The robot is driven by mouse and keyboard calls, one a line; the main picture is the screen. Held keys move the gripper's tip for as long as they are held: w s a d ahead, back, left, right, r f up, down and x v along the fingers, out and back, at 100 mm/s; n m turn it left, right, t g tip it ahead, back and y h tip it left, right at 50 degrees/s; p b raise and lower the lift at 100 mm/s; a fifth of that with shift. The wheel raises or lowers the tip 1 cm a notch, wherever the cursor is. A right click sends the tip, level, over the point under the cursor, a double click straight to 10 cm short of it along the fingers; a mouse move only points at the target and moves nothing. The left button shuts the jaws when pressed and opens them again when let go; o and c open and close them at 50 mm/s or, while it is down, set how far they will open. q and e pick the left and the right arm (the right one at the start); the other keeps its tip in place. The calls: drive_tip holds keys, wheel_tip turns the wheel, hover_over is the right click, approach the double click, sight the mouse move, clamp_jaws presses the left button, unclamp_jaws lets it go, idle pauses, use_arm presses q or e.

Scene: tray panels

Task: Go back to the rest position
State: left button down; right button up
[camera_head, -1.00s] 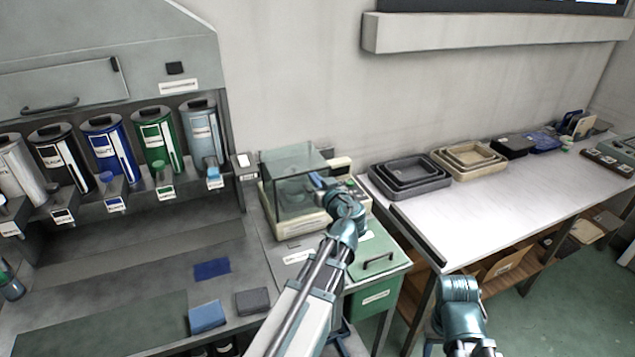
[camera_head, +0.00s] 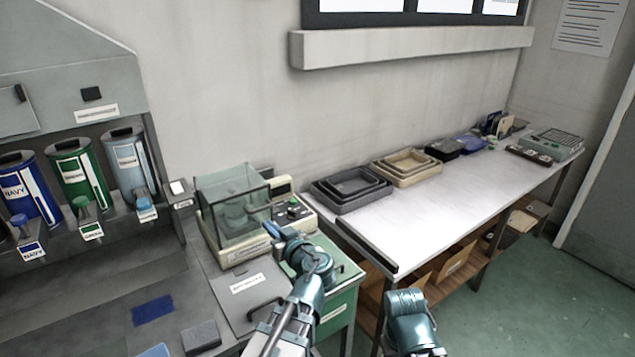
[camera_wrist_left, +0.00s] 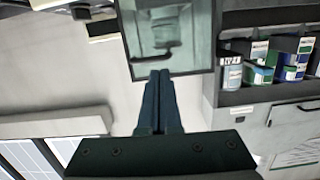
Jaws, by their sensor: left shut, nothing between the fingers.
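My left gripper (camera_head: 272,229) is shut and empty, in front of the lower right corner of the glass-sided box (camera_head: 236,212) in the head view. I cannot tell whether it touches the box. In the left wrist view the shut fingers (camera_wrist_left: 159,80) point toward the same glass box (camera_wrist_left: 180,40), with nothing between them. A teal part of my right arm shows at the bottom of the head view. My right gripper is out of view.
A green cabinet (camera_head: 338,311) stands below my left arm. Dark nested trays (camera_head: 350,207) and beige nested trays (camera_head: 408,180) sit on the white table (camera_head: 440,210). Colour canisters (camera_head: 75,165) line the left station. Green floor (camera_head: 540,310) is open at the right.

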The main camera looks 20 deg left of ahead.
use_arm(q)
drive_tip(key=s+d+f+m+g+h, duration=0.65)
drive_tip(key=s+d+f, duration=0.25)
drive_tip(key=d+f, duration=0.4)
drive_tip(key=s+d+f+m+g+h, duration=0.4)
drive_tip(key=s+d+f+m+h, duration=0.1)
drive_tip(key=s+d, duration=0.5)
drive_tip(key=shift+d+f+m, duration=0.2)
drive_tip(key=shift+d+m, duration=0.45)
drive_tip(key=shift+m, duration=0.2)
drive_tip(key=shift+w, duration=0.1)
